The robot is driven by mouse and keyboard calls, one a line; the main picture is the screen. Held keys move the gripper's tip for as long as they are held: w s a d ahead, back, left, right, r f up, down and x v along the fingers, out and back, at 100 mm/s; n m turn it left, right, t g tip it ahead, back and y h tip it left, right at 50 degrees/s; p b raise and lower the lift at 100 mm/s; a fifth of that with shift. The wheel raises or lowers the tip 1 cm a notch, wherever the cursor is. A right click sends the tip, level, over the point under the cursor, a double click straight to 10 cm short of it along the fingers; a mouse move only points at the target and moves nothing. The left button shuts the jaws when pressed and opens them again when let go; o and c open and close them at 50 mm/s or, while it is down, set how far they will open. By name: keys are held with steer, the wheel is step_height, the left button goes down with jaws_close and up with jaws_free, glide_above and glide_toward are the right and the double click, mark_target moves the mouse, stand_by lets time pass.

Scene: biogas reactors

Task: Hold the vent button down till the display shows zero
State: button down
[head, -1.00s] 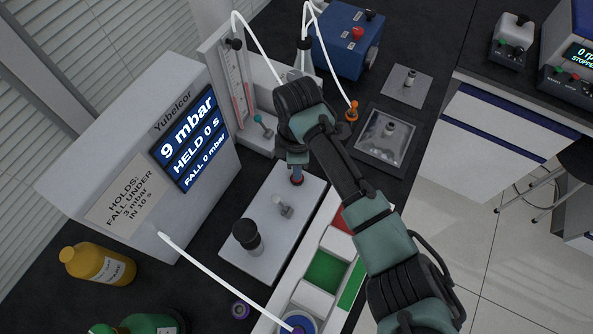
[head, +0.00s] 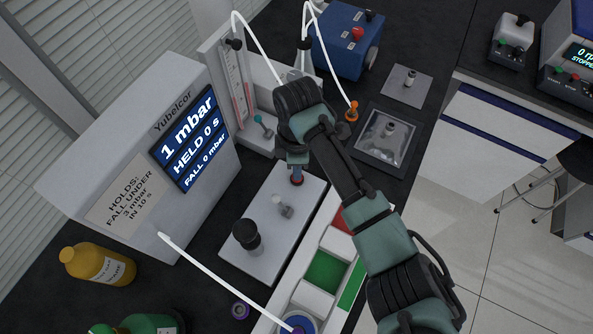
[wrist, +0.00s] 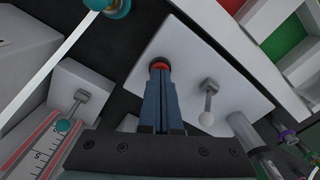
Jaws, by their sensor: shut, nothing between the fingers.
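The display (head: 189,137) on the grey Yubelcor box reads 1 mbar, HELD 0 s and FALL 0 mbar. My gripper (head: 297,179) is over the far end of the light control plate (head: 262,249). In the wrist view my gripper (wrist: 161,72) is shut, its fingertips against the red vent button (wrist: 160,62) on the plate. The fingers hide part of the button, so how far it is pressed cannot be told. A white-tipped toggle lever (head: 283,207) and a black knob (head: 247,236) sit on the same plate.
A gauge stand with a teal-tipped lever (head: 262,124) is left of my gripper. White tubing runs nearby. A blue box (head: 345,42) is behind, and a tray with red and green compartments (head: 326,271) is at front right. Bottles (head: 98,264) stand front left.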

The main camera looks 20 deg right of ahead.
stand_by(0.3)
step_height(320, 180, up, 8)
steer(key=p, duration=0.7)
steer(key=shift+p, duration=0.35)
